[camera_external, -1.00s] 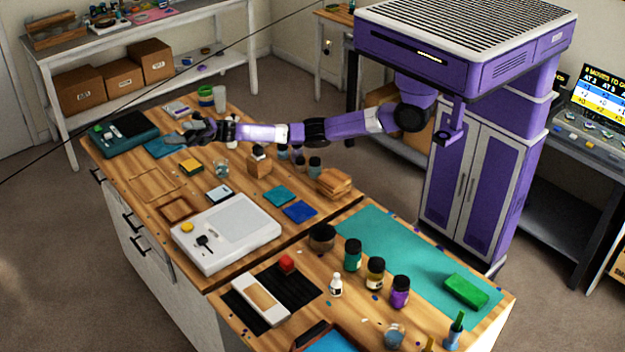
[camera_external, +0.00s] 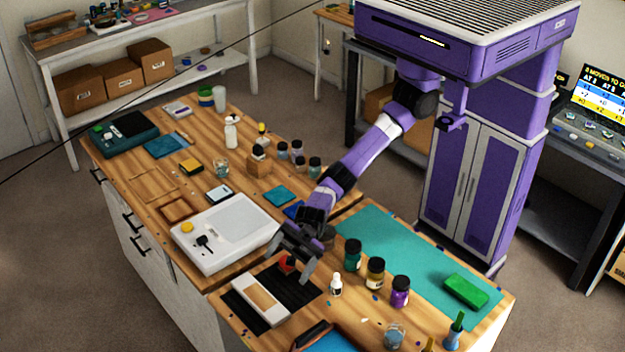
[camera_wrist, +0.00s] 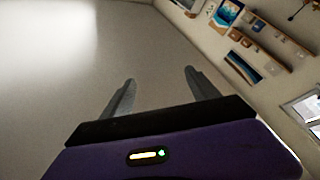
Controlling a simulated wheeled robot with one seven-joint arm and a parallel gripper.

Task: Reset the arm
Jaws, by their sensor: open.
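My purple arm reaches down and left across the front workbench in the external view. My gripper (camera_external: 291,262) is over the dark slotted mat, near the right corner of the white scale-like device. Its grey fingers are apart. That view looks out at a pale wall, tilted, not at the bench.
The white device (camera_external: 235,228) lies left of my gripper. Green (camera_external: 353,255), yellow (camera_external: 375,273) and purple (camera_external: 400,291) jars stand to its right, with a small white bottle (camera_external: 336,284) nearer. A teal mat (camera_external: 420,250) has free room. Wall shelves (camera_wrist: 265,40) show in the wrist view.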

